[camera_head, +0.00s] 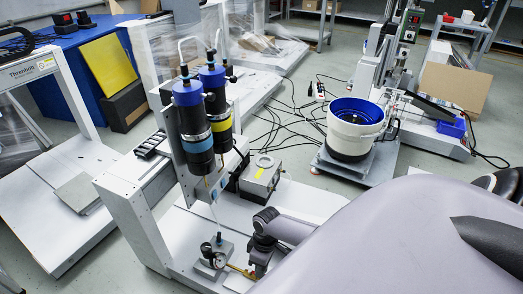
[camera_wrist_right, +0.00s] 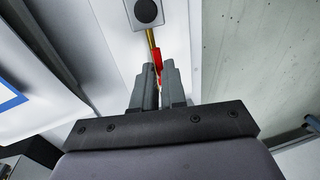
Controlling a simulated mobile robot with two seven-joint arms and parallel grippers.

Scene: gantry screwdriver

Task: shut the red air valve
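The red air valve's handle (camera_wrist_right: 158,60) shows in the right wrist view, just beyond my right fingertips, on a thin brass pipe (camera_wrist_right: 151,39). The handle runs roughly along the pipe. My right gripper (camera_wrist_right: 158,82) points at it, its two grey fingers close together with a narrow gap. The handle's near end reaches to the gap; whether the fingers touch it I cannot tell. In the head view the brass pipe (camera_head: 240,271) runs from a small grey block with a round gauge (camera_head: 218,260) towards my right gripper (camera_head: 262,243). The red handle is hidden there. My left gripper is not in view.
The gantry's two blue-capped screwdriver cylinders (camera_head: 199,110) stand behind the block. A grey box (camera_head: 261,177) sits on the white base plate. A white bowl feeder with a blue inside (camera_head: 354,125) stands farther back. My purple-grey arm covers the lower right.

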